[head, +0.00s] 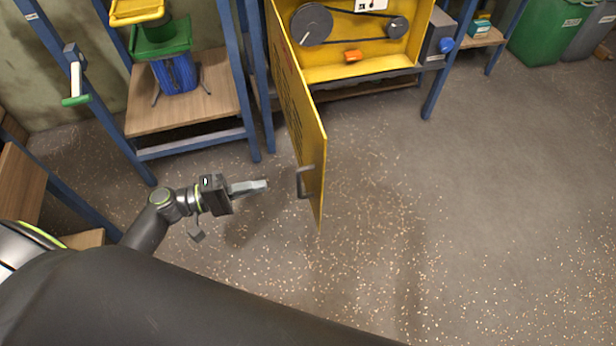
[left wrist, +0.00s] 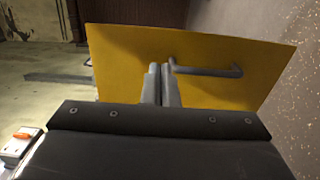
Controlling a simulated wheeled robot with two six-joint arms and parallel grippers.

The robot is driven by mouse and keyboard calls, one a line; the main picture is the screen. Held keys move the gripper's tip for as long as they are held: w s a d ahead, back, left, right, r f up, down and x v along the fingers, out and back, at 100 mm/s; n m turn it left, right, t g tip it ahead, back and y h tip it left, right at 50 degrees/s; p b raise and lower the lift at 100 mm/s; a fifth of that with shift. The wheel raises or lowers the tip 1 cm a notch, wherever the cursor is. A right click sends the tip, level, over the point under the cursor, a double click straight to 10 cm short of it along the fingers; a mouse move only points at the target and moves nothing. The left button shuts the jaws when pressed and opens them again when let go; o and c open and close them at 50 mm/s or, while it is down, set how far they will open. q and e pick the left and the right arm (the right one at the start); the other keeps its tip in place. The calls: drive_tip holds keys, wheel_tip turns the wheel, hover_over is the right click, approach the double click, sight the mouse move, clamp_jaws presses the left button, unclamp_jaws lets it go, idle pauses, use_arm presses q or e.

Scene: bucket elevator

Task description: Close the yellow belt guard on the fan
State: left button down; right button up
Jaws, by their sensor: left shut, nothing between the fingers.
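The yellow belt guard door (head: 297,115) stands swung open, jutting out from the left side of the yellow housing (head: 362,66). A grey bar handle (head: 304,182) is on its outer face near the free edge. Inside the housing are two dark pulleys with a belt (head: 350,14). My left gripper (head: 266,184) is shut and empty, a little left of the handle, pointing at the door's outer face. In the left wrist view the shut fingers (left wrist: 160,85) are in front of the yellow door (left wrist: 125,62), beside the handle (left wrist: 208,71). I cannot tell whether they touch it. My right gripper is not in view.
An orange object (head: 353,56) lies in the housing's bottom. A blue frame with a wooden shelf (head: 190,105) and a blue bucket (head: 176,74) stands left of the door. Green and grey bins are at the top right. The floor (head: 450,220) right of the door is clear.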

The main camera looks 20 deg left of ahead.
sight(320, 174)
use_arm(q)
drive_tip(key=p+x, duration=0.2)
drive_tip(key=x, duration=0.9)
drive_tip(key=shift+r, duration=0.1)
drive_tip(key=shift+w+d, duration=0.2)
drive_tip(key=shift+d, duration=0.15)
